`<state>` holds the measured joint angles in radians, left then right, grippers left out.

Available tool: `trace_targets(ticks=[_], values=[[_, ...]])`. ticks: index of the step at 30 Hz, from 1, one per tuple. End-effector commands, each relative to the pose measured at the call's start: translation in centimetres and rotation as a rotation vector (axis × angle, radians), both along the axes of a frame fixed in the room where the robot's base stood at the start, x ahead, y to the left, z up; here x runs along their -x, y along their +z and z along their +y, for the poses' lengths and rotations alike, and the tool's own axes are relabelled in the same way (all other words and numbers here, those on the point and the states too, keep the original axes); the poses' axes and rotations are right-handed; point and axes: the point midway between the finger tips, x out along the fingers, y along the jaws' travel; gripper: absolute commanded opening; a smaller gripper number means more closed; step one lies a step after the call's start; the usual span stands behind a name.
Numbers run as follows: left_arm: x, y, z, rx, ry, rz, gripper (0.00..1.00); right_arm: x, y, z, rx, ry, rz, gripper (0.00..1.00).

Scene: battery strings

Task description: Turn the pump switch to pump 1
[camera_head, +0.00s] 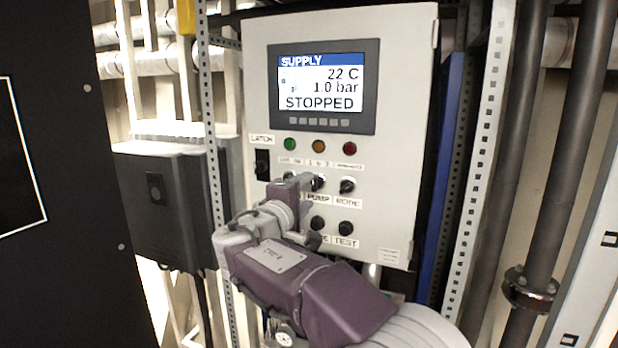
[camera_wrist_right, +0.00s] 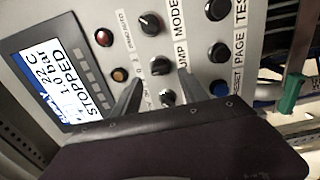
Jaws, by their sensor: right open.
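The pump switch (camera_head: 318,182) is a black rotary knob above the PUMP label, on the light grey control panel (camera_head: 400,160). It also shows in the right wrist view (camera_wrist_right: 160,65), just beyond and between the fingertips. Its exact pointer setting is too small to read. My right gripper (camera_head: 302,181) is in front of the panel at the knob row and partly hides it. In the right wrist view its two fingers (camera_wrist_right: 160,77) are apart, with nothing held. I cannot tell whether they touch the knob. My left gripper is not in view.
The MODE knob (camera_head: 347,185) is right of the pump switch, with another knob on its other side. Indicator lamps (camera_head: 318,146) sit above, and buttons including TEST (camera_head: 345,228) below. The screen (camera_head: 322,87) reads SUPPLY, 22 C, 1.0 bar, STOPPED. Perforated posts (camera_head: 484,150) flank the panel.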

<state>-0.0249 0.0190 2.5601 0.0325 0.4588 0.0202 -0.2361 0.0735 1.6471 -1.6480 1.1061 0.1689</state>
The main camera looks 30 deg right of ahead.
Motion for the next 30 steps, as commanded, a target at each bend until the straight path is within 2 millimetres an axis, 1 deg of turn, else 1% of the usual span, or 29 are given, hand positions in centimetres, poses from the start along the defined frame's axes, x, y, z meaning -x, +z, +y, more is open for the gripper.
trace_targets(ticks=[1, 4, 8, 15, 17, 18, 20, 21, 30], values=[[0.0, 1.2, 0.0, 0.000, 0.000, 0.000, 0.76, -0.6, 0.5, -0.8, 0.001, -0.004, 0.004, 0.51], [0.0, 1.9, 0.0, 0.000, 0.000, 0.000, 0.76, -1.5, 0.4, -1.9, 0.000, -0.003, 0.003, 0.51], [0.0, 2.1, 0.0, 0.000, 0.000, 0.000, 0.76, -2.1, 0.1, -2.5, 0.000, 0.000, 0.001, 0.51], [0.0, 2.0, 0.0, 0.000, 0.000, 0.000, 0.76, -2.2, -0.1, -2.6, -0.001, 0.001, 0.001, 0.51], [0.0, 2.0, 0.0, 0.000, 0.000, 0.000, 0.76, -2.2, -0.1, -2.6, -0.001, 0.001, 0.001, 0.34], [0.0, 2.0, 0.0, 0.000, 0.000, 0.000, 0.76, -2.2, -0.1, -2.6, -0.001, 0.001, 0.001, 0.23], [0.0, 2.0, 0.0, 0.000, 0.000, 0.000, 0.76, -2.2, -0.1, -2.6, -0.001, 0.001, 0.001, 0.06], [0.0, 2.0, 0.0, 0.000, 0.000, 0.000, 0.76, -2.2, 0.0, -2.6, -0.001, 0.001, 0.001, 0.00], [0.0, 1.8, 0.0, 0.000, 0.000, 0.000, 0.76, -2.2, -0.1, -2.6, 0.021, 0.001, 0.025, 0.00]])
